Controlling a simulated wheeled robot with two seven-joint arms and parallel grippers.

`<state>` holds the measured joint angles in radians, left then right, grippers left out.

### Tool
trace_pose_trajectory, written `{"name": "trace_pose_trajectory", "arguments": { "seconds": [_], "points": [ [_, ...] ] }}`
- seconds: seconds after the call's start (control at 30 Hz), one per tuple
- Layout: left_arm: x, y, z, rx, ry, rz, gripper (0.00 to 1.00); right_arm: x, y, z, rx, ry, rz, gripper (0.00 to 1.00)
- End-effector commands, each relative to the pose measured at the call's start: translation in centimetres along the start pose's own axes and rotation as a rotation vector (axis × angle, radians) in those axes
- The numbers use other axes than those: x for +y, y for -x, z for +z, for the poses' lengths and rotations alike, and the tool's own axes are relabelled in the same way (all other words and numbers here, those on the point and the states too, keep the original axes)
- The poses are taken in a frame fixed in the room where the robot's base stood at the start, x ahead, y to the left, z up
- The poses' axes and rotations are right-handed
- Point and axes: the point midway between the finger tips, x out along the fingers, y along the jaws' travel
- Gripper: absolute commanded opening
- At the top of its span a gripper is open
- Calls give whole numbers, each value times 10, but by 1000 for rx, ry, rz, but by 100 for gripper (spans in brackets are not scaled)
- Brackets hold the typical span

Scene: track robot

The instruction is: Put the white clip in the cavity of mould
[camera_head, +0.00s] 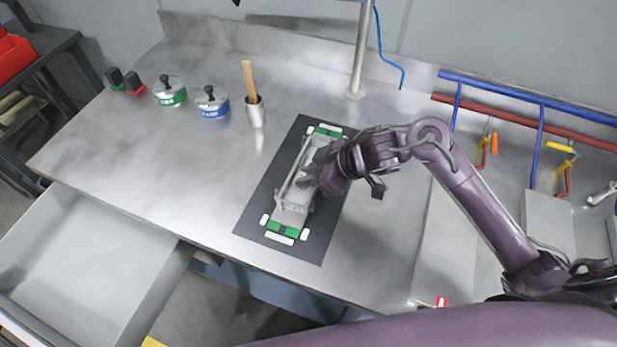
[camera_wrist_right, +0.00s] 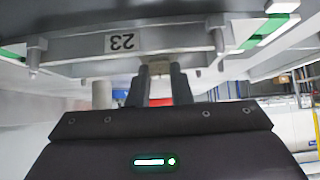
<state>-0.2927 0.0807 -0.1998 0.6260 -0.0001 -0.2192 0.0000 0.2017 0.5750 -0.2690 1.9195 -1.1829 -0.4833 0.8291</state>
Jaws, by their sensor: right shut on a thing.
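The grey metal mould (camera_head: 291,213) lies on a dark mat (camera_head: 257,222) on the workbench, with green and white pieces at both ends. White clip-like pieces (camera_head: 280,240) show at its near end; I cannot tell which is the task's clip. My right gripper (camera_head: 308,177) is at the mould's right side, its fingers largely hidden by the wrist. In the right wrist view its fingers (camera_wrist_right: 161,85) close on a small pale tab (camera_wrist_right: 158,68) at the mould's edge, beside an upside-down "23" label (camera_wrist_right: 122,42). The cavity's inside is not clear. My left gripper is out of view.
A metal cup (camera_head: 255,113) with a wooden handle and two round tins (camera_head: 212,103) (camera_head: 170,92) stand at the back left. A post (camera_head: 360,60) rises behind the mat. An open drawer (camera_head: 90,265) juts out at the front left. The bench left of the mat is clear.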

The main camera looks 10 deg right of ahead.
Motion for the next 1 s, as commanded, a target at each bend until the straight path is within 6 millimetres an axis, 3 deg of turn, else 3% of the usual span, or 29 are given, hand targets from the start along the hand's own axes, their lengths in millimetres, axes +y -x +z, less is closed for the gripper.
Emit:
{"name": "trace_pose_trajectory", "arguments": {
  "seconds": [0.2, 0.5, 0.53, 0.7, 1.0],
  "points": [
    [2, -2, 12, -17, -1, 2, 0, 0, -10, 10, 0, 0, 1, 0],
    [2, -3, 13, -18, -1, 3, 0, 0, -12, 13, 0, 0, 1, 0],
    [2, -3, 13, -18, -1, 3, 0, 0, -12, 13, 0, 0, 1, 20],
    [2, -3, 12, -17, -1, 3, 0, 0, -12, 12, -1, 0, 1, 40],
    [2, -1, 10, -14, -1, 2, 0, 0, -8, 8, 1, 1, 2, 40]
  ]
}}
